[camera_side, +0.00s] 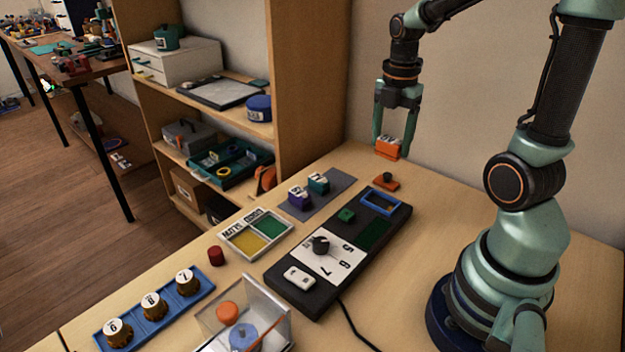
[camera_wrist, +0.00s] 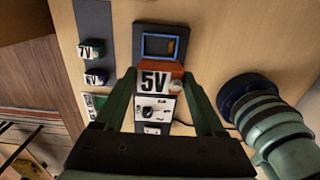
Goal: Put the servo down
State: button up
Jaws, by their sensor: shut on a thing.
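My gripper (camera_side: 395,130) is shut on an orange servo (camera_side: 388,148) and holds it in the air above the far end of the table. In the wrist view, the servo's white label reads 5V (camera_wrist: 154,82), and its orange body (camera_wrist: 176,69) shows between my two fingers. A gap shows between the servo and the table in the side view. A dark console (camera_side: 297,284) lies in front and to the left of my gripper. A blue rectangular frame (camera_side: 381,203) is at its far end; it also shows in the wrist view (camera_wrist: 178,48).
A low orange piece with a dark knob (camera_side: 386,183) sits on the table below the held servo. A purple servo (camera_side: 299,200) and a teal servo (camera_side: 319,183) stand on a grey mat (camera_side: 342,186). A two-colour tray (camera_side: 243,252) and a blue rack (camera_side: 184,325) are farther left.

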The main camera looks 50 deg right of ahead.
notch_tip(320, 180, down, 13)
jog(key=shift+f, duration=0.1)
dwell(0.4)
jog(key=o, duration=1.4)
jog(key=shift+f, duration=0.1)
jog(key=shift+c, duration=0.2)
jog(key=shift+w, duration=0.1)
